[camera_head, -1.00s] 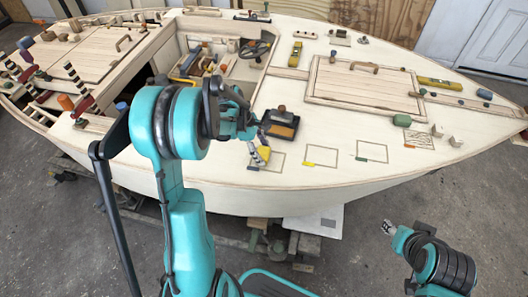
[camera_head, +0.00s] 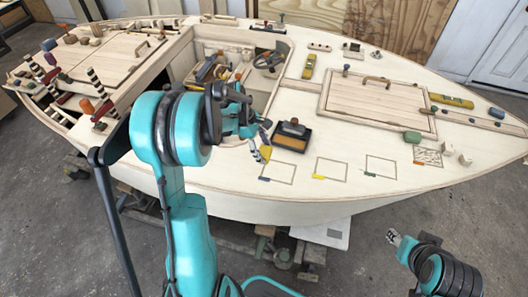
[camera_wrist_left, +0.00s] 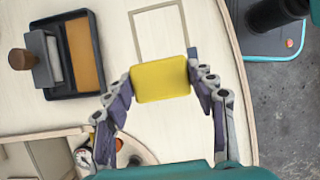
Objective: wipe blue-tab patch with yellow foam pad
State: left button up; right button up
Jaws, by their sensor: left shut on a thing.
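My left gripper (camera_head: 262,150) is shut on the yellow foam pad (camera_wrist_left: 161,80), with a finger at each side of it. The pad also shows in the head view (camera_head: 265,153), partly behind the fingers. The blue-tab patch (camera_head: 278,172) is an outlined rectangle on the pale deck with a small blue tab (camera_head: 264,179) at a corner. In the wrist view, the patch outline (camera_wrist_left: 158,11) runs up from the pad, and the pad covers its near end. The blue tab (camera_wrist_left: 192,53) is beside the pad. Whether the pad touches the deck is unclear. My right gripper (camera_head: 394,237) is off the hull.
A black tray (camera_head: 274,142) with an orange-brown insert and a handled block (camera_head: 294,127) stands just behind the patch. Yellow-tab (camera_head: 331,169) and green-tab (camera_head: 381,166) patches lie to the right. The open cockpit (camera_head: 225,70) is behind the left gripper.

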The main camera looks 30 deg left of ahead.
pick_arm(q)
jog(key=shift+r+p, duration=0.55)
jog(key=shift+r, duration=0.55)
jog(key=shift+d, duration=0.1)
